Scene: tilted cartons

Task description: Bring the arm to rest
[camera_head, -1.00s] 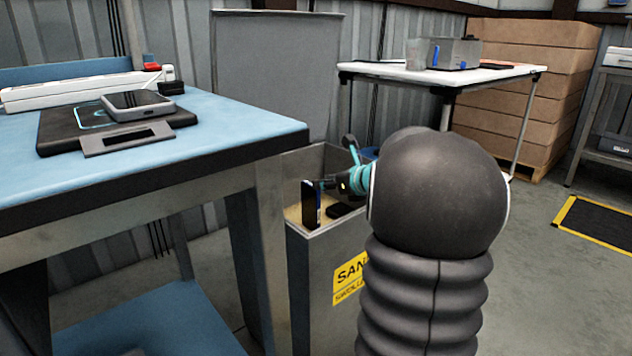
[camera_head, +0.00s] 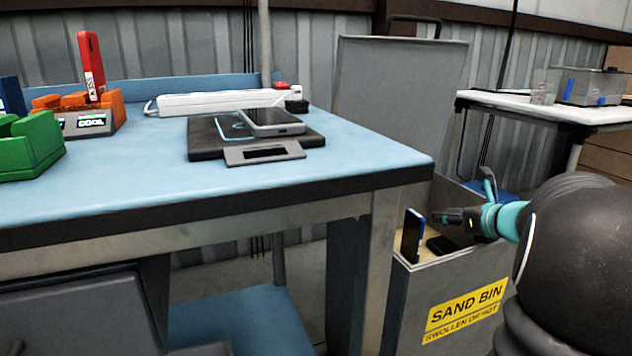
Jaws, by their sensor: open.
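My gripper (camera_head: 440,216) is at the right of the view, over the open sand bin (camera_head: 463,285) with its yellow label. It is open and looks empty, though it is small and seen from the side. A dark phone with a blue edge (camera_head: 412,237) stands upright in the sand, just left of my fingertips. I cannot tell whether they touch. A second dark device (camera_head: 441,246) lies in the bin below my gripper. My arm enters from the right edge.
The blue-topped bench (camera_head: 130,190) fills the left and centre, its corner close to the bin. It bears a dark pad (camera_head: 205,140) with a phone (camera_head: 270,122), a white power strip (camera_head: 220,102), and green (camera_head: 30,145) and orange (camera_head: 112,108) holders. A white table (camera_head: 520,105) stands behind.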

